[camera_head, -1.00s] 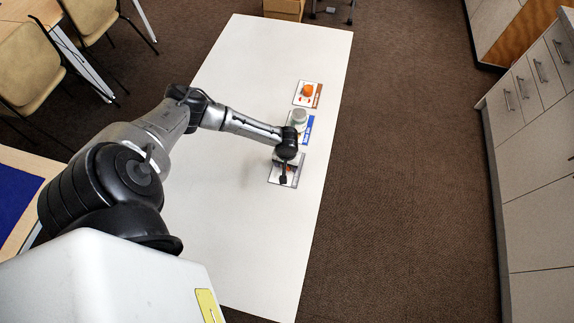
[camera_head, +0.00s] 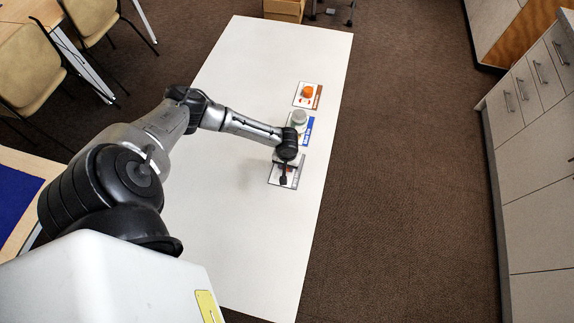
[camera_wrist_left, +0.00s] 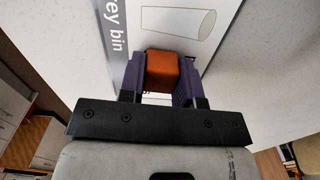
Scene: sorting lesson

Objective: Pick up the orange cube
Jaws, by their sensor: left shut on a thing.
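The orange cube (camera_wrist_left: 162,70) is between the two fingers of my left gripper (camera_wrist_left: 160,80) in the left wrist view. The gripper is shut on it, above a card (camera_wrist_left: 205,50) printed with a grey cylinder and the words "grey bin". My right gripper is not in view.
Farther along the white table (camera_head: 240,90) a grey object (camera_head: 299,117) stands by a blue-edged card (camera_head: 308,131), and an orange round object (camera_head: 308,91) sits on an orange-edged card (camera_head: 302,102). The table's left and near parts are clear.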

